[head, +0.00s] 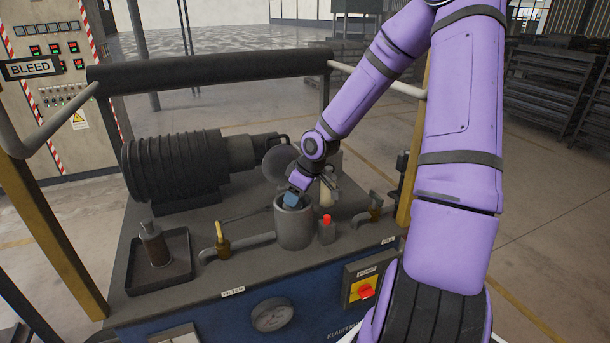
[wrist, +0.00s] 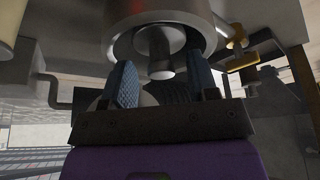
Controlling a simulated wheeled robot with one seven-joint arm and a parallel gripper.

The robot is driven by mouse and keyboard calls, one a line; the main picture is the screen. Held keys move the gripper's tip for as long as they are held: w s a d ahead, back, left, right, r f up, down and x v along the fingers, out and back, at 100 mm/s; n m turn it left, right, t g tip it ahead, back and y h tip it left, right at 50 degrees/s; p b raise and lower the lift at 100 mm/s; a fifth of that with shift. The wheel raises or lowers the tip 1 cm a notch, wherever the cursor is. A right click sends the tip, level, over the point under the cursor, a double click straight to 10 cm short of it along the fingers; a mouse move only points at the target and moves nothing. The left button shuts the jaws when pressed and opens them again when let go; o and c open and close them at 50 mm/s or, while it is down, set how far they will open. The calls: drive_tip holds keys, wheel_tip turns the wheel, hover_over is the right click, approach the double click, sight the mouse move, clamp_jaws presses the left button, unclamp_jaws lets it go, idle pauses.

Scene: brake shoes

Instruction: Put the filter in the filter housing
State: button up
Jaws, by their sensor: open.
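The filter housing (head: 294,228) is an upright grey open cylinder on the machine's top, behind the FILTER label. In the wrist view its round rim (wrist: 122,44) fills the upper middle. A grey round piece with a narrower stem (wrist: 160,58), seemingly the filter, sits inside the rim; how deep it sits is hard to tell. My gripper (head: 292,198) is at the housing's mouth. In the wrist view my gripper (wrist: 160,84) is open, its blue pads apart on either side of the stem, with no clear contact.
A ribbed motor (head: 175,168) stands behind; a padded bar (head: 210,70) crosses above.

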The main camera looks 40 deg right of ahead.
drive_tip(key=shift+v, duration=5.45)
drive_tip(key=s+a+r+m+h, duration=0.1)
drive_tip(key=s+a+r+m, duration=0.2)
drive_tip(key=s+a+r, duration=0.4)
drive_tip(key=s+a+r+m+t+h, duration=0.1)
drive_tip(key=s+a+r+m, duration=0.1)
drive_tip(key=s+a+r, duration=0.6)
drive_tip(key=s+r, duration=0.3)
drive_tip(key=s, duration=0.4)
drive_tip(key=shift+a+m, duration=0.3)
drive_tip(key=shift+m, duration=0.1)
drive_tip(key=shift+r, duration=0.15)
